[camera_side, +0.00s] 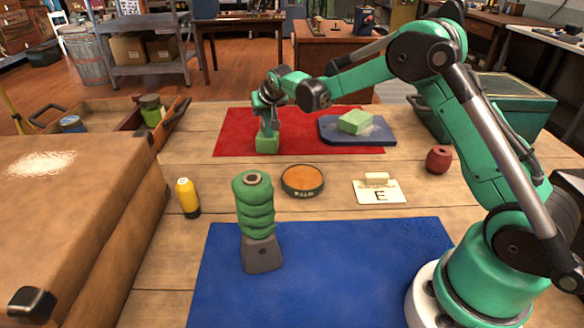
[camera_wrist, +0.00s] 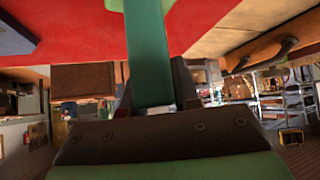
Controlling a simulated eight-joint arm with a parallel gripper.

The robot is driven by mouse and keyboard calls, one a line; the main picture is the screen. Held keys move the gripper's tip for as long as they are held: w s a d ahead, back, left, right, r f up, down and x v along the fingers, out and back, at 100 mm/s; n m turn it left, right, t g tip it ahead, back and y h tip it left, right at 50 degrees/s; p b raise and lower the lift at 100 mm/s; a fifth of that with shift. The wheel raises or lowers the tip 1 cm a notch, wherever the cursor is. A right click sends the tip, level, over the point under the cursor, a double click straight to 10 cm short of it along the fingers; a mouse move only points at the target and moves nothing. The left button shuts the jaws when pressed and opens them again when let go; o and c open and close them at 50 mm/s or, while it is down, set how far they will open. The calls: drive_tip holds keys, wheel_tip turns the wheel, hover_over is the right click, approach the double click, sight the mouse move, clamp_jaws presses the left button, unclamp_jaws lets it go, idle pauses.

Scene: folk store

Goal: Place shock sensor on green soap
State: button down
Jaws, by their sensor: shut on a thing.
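The green soap (camera_side: 355,121) is a pale green block lying on a dark blue tray (camera_side: 329,130), on the right part of a red mat. My gripper (camera_side: 268,129) is over the left part of that mat, pointing down and shut on a small green block (camera_side: 267,144), which I take to be the shock sensor. The block is at or just above the mat; I cannot tell whether it touches. In the wrist view it is a long green bar (camera_wrist: 147,50) between the dark fingers (camera_wrist: 153,95). The fingertips are partly hidden by the block.
The red mat (camera_side: 232,138) is clear between block and tray. Nearer stand a round orange tin (camera_side: 302,181), an "E" card (camera_side: 378,194), a green spool (camera_side: 253,205), a yellow bottle (camera_side: 187,197) and a red barrel-shaped thing (camera_side: 438,159). A green case (camera_side: 515,105) is at right.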

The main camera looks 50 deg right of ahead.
drive_tip(key=shift+f, duration=0.15)
drive_tip(key=c, duration=0.7)
unclamp_jaws()
drive_tip(key=shift+o, duration=0.2)
drive_tip(key=shift+r, duration=0.2)
drive_tip(key=v, duration=1.2)
drive_tip(key=s+a+n+y, duration=0.1)
drive_tip(key=s+a, duration=0.2)
drive_tip(key=s, duration=0.3)
drive_tip(key=s+a+f+n+g+y, duration=0.1)
drive_tip(key=s+a+n, duration=0.1)
drive_tip(key=s, duration=0.4)
drive_tip(key=s+a+f+n+y, duration=0.1)
drive_tip(key=s+a, duration=0.3)
drive_tip(key=s, duration=0.3)
drive_tip(key=shift+f+n, duration=0.25)
drive_tip(key=shift+n, duration=0.05)
